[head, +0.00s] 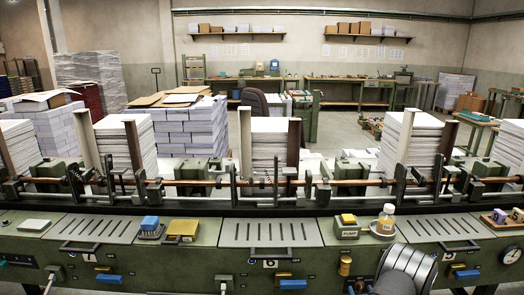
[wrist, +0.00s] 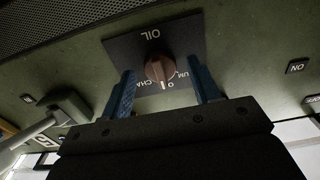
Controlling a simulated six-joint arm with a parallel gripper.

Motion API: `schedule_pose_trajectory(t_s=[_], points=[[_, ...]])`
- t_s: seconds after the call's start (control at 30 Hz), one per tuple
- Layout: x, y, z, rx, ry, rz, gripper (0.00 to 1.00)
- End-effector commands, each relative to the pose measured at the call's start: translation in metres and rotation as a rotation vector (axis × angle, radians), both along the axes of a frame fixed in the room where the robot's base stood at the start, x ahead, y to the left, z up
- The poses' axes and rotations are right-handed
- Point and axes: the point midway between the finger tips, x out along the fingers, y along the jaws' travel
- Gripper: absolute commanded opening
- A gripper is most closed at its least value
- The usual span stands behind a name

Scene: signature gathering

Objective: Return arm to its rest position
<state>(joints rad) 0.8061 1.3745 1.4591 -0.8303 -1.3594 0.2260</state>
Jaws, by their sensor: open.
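My gripper (wrist: 160,70) shows in the wrist view with two blue fingers spread apart, open and empty. A brown rotary knob (wrist: 154,68) on a black plate marked OIL (wrist: 126,47) shows between the fingertips. There is a gap between the knob and each finger in the picture; how deep the tips reach beside it I cannot tell. In the head view a grey rounded part of my arm shows at the bottom right, in front of the green machine (head: 190,258).
Paper stacks (head: 125,142) stand behind a long rod (head: 210,183) with clamps. A bottle (head: 386,219) and a PUMP box (head: 347,226) sit on the console near my arm.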

Motion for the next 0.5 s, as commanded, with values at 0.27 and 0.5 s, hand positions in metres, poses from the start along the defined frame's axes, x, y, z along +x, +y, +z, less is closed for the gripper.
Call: schedule_pose_trajectory(t_s=[0.27, 0.5], points=[[-0.034, -0.002, 0.0, 0.001, 0.002, -0.004, 0.56], [-0.083, -0.002, 0.0, 0.001, 0.002, -0.004, 0.56]])
